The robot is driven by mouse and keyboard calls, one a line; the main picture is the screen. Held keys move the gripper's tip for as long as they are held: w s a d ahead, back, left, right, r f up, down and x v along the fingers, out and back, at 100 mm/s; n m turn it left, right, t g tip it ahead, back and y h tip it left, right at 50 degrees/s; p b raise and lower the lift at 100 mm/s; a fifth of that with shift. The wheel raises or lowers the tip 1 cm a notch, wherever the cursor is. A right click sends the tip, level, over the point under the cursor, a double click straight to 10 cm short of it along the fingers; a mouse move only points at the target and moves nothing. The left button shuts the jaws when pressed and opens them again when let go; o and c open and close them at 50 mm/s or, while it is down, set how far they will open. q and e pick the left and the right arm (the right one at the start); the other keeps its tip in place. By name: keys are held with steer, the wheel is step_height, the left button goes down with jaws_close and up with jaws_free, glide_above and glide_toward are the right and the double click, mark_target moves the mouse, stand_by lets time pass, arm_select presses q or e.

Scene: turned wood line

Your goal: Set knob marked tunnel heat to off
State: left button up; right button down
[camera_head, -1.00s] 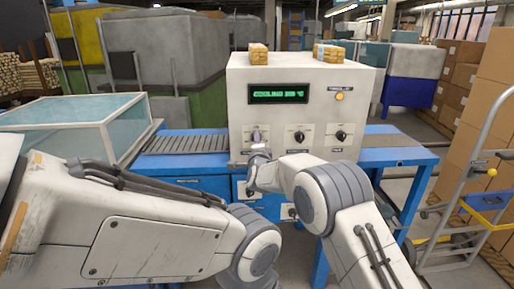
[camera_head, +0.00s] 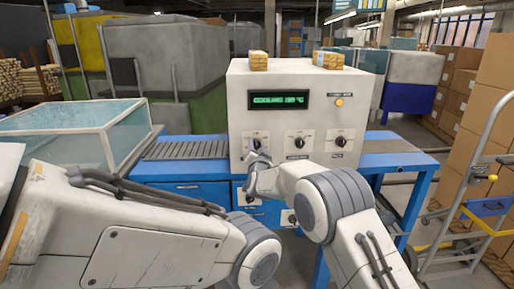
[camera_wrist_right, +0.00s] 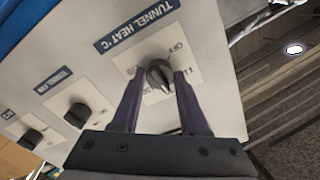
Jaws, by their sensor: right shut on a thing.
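The tunnel heat knob (camera_wrist_right: 158,75) is a dark round knob on a white dial plate, under a blue label (camera_wrist_right: 137,28) reading TUNNEL HEAT °C, upside down in the right wrist view. The word OFF shows on the plate near it. My right gripper (camera_wrist_right: 159,82) is shut on the knob, one dark finger on each side. In the head view my right gripper (camera_head: 256,150) reaches the leftmost knob of the white control box (camera_head: 300,115) and hides most of it. The knob's exact setting is hard to read. My left gripper is out of view.
Two more black knobs, a middle one (camera_head: 299,142) and a right one (camera_head: 340,142), sit beside it. A green display (camera_head: 279,100) and an orange lamp (camera_head: 339,102) are above. A roller conveyor (camera_head: 186,149) and a glass-sided box (camera_head: 75,130) stand left; a hand truck (camera_head: 466,210) stands right.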

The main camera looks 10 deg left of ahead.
steer(key=n+p, duration=0.1)
steer(key=n, duration=0.4)
steer(key=shift+n, duration=0.4)
steer(key=n+p, duration=0.2)
steer(key=n, duration=0.4)
steer(key=n+p, duration=0.2)
steer(key=n, duration=0.3)
steer(key=shift+n, duration=0.3)
steer(key=n+p, duration=0.1)
steer(key=n, duration=0.4)
steer(key=shift+d+n+p, duration=0.1)
steer(key=shift+n+p, duration=0.2)
steer(key=shift+p, duration=0.05)
steer(key=shift+c, duration=2.1)
jaws_free()
